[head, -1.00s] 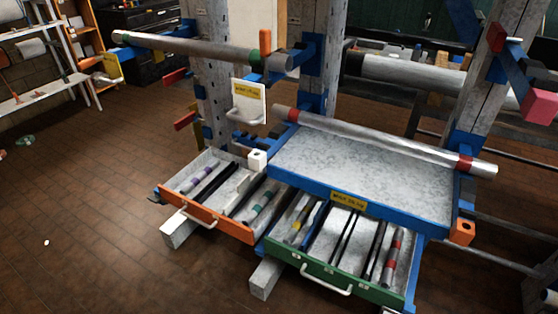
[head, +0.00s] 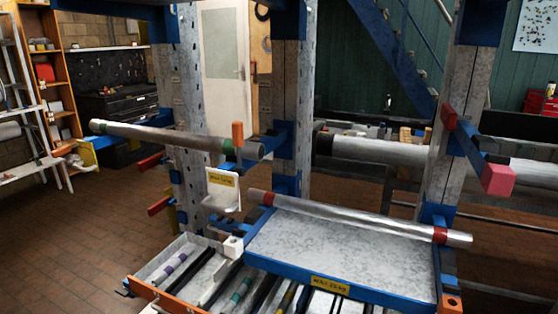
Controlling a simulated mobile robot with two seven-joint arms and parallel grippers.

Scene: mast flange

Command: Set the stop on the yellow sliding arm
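A yellow end piece (head: 87,156) shows at the far left, on a blue arm (head: 104,143) that reaches out from the left upright under a pipe. I cannot tell whether this is the yellow sliding arm. A small yellow piece (head: 172,217) also shows low beside the left upright. An orange upright peg (head: 237,134) stands by the right end of the upper-left pipe (head: 165,136). I cannot tell which part is the stop. Neither of my grippers is in view.
A blue-edged shelf (head: 340,252) carries a long pipe (head: 360,218) with red bands. Open drawers of rods lie below; the orange-fronted one (head: 160,297) is at left. A pink-ended blue arm (head: 497,179) juts out at right. The brick floor (head: 75,235) at left is clear.

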